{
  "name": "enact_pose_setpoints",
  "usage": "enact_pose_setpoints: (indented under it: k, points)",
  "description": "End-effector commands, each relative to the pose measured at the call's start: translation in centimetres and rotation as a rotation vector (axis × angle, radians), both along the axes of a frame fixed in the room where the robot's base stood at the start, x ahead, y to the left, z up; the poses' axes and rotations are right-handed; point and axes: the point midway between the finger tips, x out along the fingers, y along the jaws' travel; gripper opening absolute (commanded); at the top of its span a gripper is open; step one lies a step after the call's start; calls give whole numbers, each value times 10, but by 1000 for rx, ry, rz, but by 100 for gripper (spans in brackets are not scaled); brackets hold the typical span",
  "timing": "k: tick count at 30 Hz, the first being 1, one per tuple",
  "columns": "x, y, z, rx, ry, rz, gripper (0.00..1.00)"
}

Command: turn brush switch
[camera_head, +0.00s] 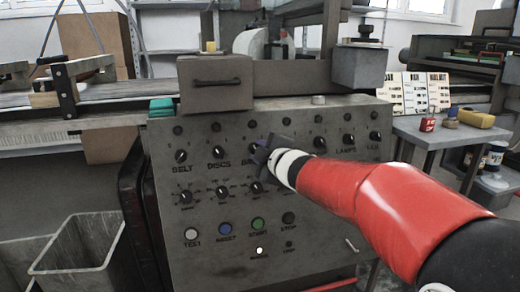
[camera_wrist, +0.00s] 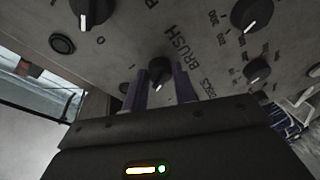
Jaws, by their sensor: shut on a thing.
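The control panel (camera_head: 215,205) faces me with rows of dark knobs. The brush switch is a black knob (camera_wrist: 160,70) beside the printed word BRUSH in the wrist view; a pale pointer mark shows at its lower edge. My gripper (camera_head: 264,152) is at the panel, and its two fingers stand on either side of this knob in the wrist view (camera_wrist: 160,88), shut on it. In the head view my gripper covers the knob and most of its label.
The neighbouring DISCS knob (camera_head: 218,151) and BELT knob (camera_head: 181,155) are to the left. A lower row of dials and coloured buttons, including a green START button (camera_head: 258,224), lies below. A grey box (camera_head: 215,83) stands on the panel's top. A side table (camera_head: 440,131) is at right.

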Motion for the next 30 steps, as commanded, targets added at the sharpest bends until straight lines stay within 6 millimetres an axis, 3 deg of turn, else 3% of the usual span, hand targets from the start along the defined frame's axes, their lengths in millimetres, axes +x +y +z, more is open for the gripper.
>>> enact_pose_setpoints:
  k: [18,19,23,30]
  points:
    - [0,0,0,-45,-12,10,5]
    - [0,0,0,-44,-12,9,29]
    - [0,0,0,-44,-12,9,46]
    - [0,0,0,-43,-12,8,49]
